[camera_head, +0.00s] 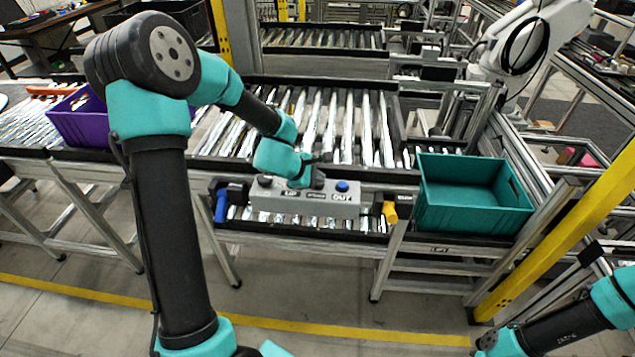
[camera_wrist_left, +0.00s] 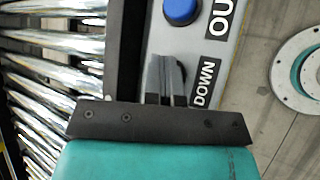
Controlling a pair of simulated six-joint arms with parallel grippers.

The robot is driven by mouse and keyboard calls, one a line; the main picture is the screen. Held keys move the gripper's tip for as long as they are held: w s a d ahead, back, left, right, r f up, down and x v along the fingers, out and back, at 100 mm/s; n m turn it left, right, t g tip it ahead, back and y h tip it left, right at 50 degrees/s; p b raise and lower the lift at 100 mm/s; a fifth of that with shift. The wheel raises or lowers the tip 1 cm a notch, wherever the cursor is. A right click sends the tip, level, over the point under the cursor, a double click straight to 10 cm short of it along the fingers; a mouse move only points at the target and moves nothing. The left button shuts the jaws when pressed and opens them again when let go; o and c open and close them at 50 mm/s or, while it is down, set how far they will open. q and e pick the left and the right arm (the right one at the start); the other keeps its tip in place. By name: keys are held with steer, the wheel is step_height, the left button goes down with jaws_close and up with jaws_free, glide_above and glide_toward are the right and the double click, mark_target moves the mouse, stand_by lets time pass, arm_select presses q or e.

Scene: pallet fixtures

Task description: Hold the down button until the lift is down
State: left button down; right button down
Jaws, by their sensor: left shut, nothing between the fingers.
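The grey control box (camera_head: 305,201) sits at the front edge of the roller conveyor and carries labels, with UP at its left and OUT at its right. A blue button (camera_head: 341,186) stands above OUT; it also shows in the left wrist view (camera_wrist_left: 181,11). My left gripper (camera_head: 318,180) is over the middle of the box. In the left wrist view its shut, empty fingers (camera_wrist_left: 166,80) point at the box beside the DOWN label (camera_wrist_left: 205,83). They hide the down button, so I cannot tell whether it is pressed. My right gripper is out of view.
A teal bin (camera_head: 473,205) stands right of the box. A purple bin (camera_head: 75,122) is at the left. Shiny rollers (camera_head: 345,125) lie behind the box. A blue handle (camera_head: 220,205) and a yellow handle (camera_head: 390,212) flank it.

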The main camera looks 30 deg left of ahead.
mark_target(317, 185)
arm_select(q)
steer(key=shift+r, duration=0.1)
stand_by(0.3)
steer(key=shift+r, duration=0.8)
steer(key=shift+r, duration=2.5)
